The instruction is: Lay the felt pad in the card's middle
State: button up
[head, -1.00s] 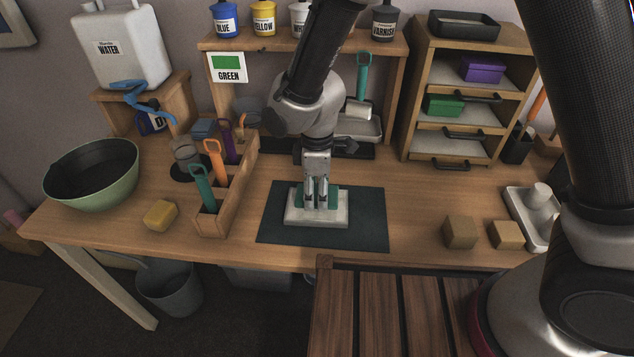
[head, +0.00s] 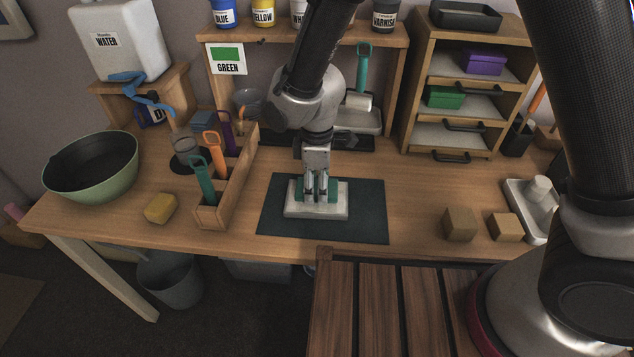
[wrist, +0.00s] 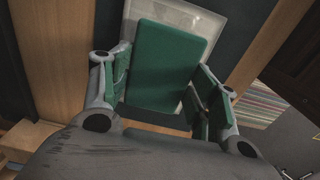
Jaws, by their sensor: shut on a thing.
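The felt pad is a green rectangle (wrist: 165,65) between the fingers of my gripper (wrist: 162,98) in the wrist view. In the head view green shows on both sides of my gripper (head: 316,197), which points straight down. The card is a pale grey-white slab (head: 316,213) lying on a dark green mat; its far part also shows beyond the pad in the wrist view (wrist: 190,14). My gripper is shut on the pad, above the card's middle. Whether the pad touches the card cannot be told; the fingers hide part of it.
The dark mat (head: 365,225) has bare room around the card. Two wooden blocks (head: 460,224) and a white tray (head: 525,220) are to the right. Shelves stand behind.

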jog(key=shift+f, duration=0.7)
jog(key=o, duration=0.9)
jog(key=shift+r, duration=0.1)
notch_tip(320, 180, up, 12)
jog(key=shift+f, duration=0.1)
